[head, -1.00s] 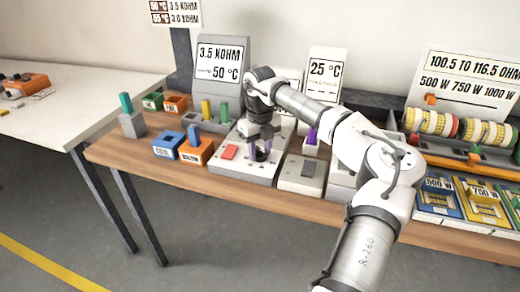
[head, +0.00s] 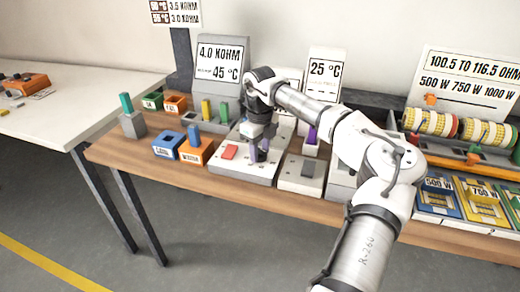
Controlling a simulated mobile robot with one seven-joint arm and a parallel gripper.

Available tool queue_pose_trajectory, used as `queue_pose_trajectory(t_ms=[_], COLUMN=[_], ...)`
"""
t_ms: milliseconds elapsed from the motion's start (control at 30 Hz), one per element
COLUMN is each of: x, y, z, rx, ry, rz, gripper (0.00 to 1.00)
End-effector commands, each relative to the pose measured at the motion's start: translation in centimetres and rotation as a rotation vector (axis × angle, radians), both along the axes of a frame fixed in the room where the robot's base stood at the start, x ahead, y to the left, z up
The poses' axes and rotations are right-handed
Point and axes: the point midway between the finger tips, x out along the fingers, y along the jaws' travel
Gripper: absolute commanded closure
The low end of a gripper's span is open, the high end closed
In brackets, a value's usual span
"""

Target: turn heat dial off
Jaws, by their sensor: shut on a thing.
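My gripper (head: 259,152) points down over the white control box (head: 240,172) on the wooden bench. Its fingers are shut on the heat dial, which is mostly hidden between and behind them. A red block or button (head: 229,152) sits on the same box, just left of the fingers. The display behind (head: 219,62) reads 4.0 KOHM and 45 °C. A second display (head: 325,73) to the right reads 25 °C.
Blue (head: 168,144) and orange (head: 197,150) holders stand left of the control box. A grey box with a dark slot (head: 302,174) is close on the right. Wound coils (head: 437,122) and coloured cards (head: 478,198) lie farther right.

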Motion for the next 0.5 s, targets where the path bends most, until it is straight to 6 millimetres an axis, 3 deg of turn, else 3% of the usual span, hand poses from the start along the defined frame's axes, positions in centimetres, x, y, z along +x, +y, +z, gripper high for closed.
queue_pose_trajectory(t_ms=[67, 100, 233, 500], x=[0.08, 0.08, 0.06, 0.02], y=[0.01, 0.01, 0.02, 0.01], z=[0.13, 0.13, 0.1, 0.06], rx=[0.0, 0.0, 0.0, 0.0], ry=[-0.004, -0.004, -0.003, -0.001], rz=[0.001, 0.001, 0.0, 0.0], gripper=[0.85, 0.59, 0.42, 0.41])
